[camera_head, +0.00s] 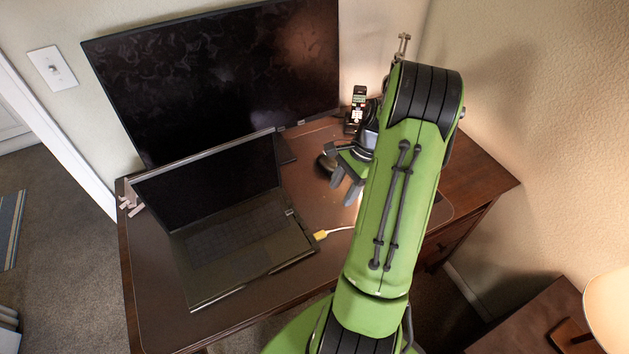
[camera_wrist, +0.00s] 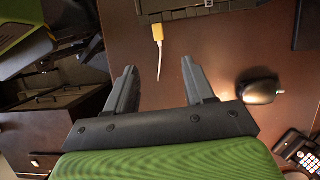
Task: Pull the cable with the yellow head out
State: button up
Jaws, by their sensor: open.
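The yellow cable head (camera_head: 320,235) sits at the right side of the open laptop (camera_head: 230,225), touching its edge, with a white cable (camera_head: 340,229) running right until my arm hides it. In the wrist view the yellow head (camera_wrist: 157,32) is at the top middle, against the laptop's edge (camera_wrist: 185,12), and the white cable (camera_wrist: 189,76) trails down toward the space between my fingers. My gripper (camera_wrist: 164,72) is open and empty, apart from the yellow head. In the head view my gripper (camera_head: 347,190) is above the desk, right of the laptop.
A large monitor (camera_head: 215,75) stands behind the laptop. A cordless phone (camera_head: 356,108) stands at the back right. A dark mouse-like object (camera_wrist: 258,90) lies right of my fingers in the wrist view. The blotter (camera_wrist: 215,45) around the cable is clear.

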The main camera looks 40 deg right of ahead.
aim_at(321, 234)
jog(key=b+x, duration=0.1)
jog(key=x, duration=0.7)
jog(key=b+x, duration=0.2)
jog(key=x, duration=0.6)
jog(key=shift+s+a, duration=0.1)
jog(key=shift+s, duration=0.15)
jog(key=shift+r, duration=0.1)
grip_shut()
